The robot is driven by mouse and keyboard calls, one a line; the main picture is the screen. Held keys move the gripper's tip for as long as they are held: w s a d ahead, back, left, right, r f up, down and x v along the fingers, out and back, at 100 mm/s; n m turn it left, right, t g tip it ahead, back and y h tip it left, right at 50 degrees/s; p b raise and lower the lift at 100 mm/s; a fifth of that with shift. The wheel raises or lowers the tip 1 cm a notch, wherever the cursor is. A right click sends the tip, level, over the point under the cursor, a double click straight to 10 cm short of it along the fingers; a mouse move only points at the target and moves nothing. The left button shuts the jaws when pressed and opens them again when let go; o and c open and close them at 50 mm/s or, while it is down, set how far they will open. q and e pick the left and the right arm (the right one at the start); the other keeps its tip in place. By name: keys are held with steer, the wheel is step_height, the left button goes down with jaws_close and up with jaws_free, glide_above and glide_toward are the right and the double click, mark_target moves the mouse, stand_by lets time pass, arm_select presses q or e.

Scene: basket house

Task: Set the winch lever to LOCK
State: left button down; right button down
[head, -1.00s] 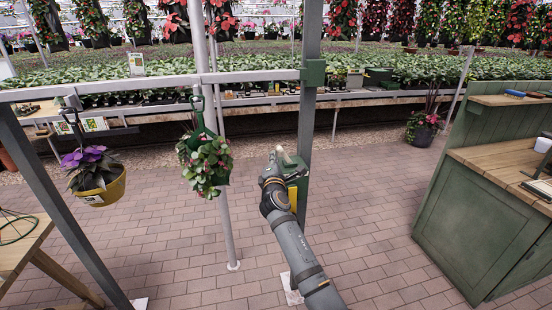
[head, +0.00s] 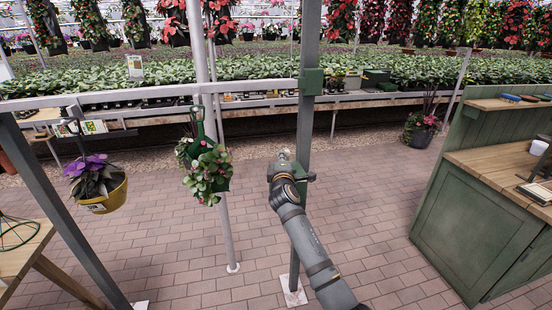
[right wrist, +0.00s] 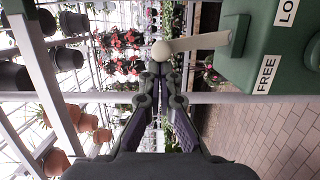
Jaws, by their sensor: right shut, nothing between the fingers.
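The winch is a green box (head: 309,177) on a grey post, mostly hidden behind my right arm in the head view. In the right wrist view the green winch box (right wrist: 240,70) fills the upper right, with a FREE label (right wrist: 266,75) and a partly cut-off label starting LO (right wrist: 287,11). Its pale lever (right wrist: 200,43) sticks out leftward and ends in a round knob (right wrist: 162,50). The lever's base appears level between the labels. My right gripper (right wrist: 155,70) is shut and empty, its tips right by the knob; I cannot tell if they touch. My left gripper is out of view.
A hanging basket (head: 206,170) and a yellow flower pot (head: 100,195) hang left of the post (head: 304,130). A green workbench (head: 470,220) stands at the right. A wooden table (head: 25,250) is at the left edge. The brick floor between is clear.

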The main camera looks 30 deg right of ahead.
steer(key=shift+s+d+r+m+p, duration=0.2)
steer(key=shift+d+r+m+p, duration=0.25)
steer(key=shift+d+m, duration=0.4)
steer(key=shift+s+d+f+m+g+y+p, duration=0.15)
steer(key=shift+s+d+m+y+p, duration=0.1)
steer(key=shift+d+m, duration=0.6)
steer(key=shift+s+d+m+g+y+p, duration=0.15)
steer(key=shift+d+m+g+y+p, duration=0.05)
steer(key=shift+d+m, duration=0.55)
steer(key=shift+s+d+f+m+g+y+p, duration=0.15)
steer(key=shift+s+d+m+y+p, duration=0.1)
steer(key=shift+d+m, duration=0.6)
steer(key=shift+d+r, duration=0.1)
